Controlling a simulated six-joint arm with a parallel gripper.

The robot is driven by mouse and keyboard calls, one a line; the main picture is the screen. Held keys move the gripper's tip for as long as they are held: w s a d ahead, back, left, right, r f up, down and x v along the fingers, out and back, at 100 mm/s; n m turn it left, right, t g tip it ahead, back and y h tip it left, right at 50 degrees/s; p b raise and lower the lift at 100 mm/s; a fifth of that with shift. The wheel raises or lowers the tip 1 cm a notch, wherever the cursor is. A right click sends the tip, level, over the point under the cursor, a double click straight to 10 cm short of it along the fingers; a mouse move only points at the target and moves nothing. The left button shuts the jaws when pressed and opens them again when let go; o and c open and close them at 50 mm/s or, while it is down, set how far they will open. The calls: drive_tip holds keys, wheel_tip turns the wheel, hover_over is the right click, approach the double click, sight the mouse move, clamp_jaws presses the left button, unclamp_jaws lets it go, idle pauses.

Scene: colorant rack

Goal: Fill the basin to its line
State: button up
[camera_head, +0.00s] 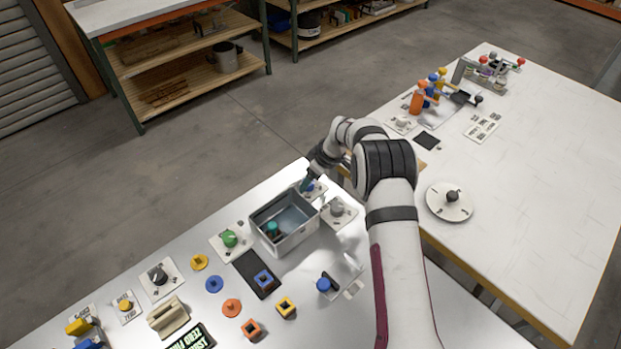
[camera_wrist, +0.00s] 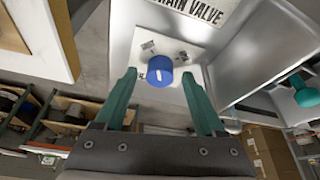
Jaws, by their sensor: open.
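The basin (camera_head: 262,213) is a grey open box on the near table, with a teal piece (camera_head: 272,229) inside. Its line and any water level cannot be made out. My gripper (camera_head: 307,184) is at the basin's far right side. In the wrist view its teal fingers (camera_wrist: 159,76) are open, one on each side of a blue round knob (camera_wrist: 159,71) with a white mark. The basin wall (camera_wrist: 265,50) shows at the right of the wrist view.
A grey knob (camera_head: 337,208) and a green knob (camera_head: 229,238) on white plates flank the basin. A black mat (camera_head: 246,264) and several coloured pieces lie in front. A second table (camera_head: 540,170) stands to the right, with a round white plate (camera_head: 436,207).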

drive_tip(key=v, duration=1.5)
drive_tip(key=shift+r, duration=0.4)
idle(6.1)
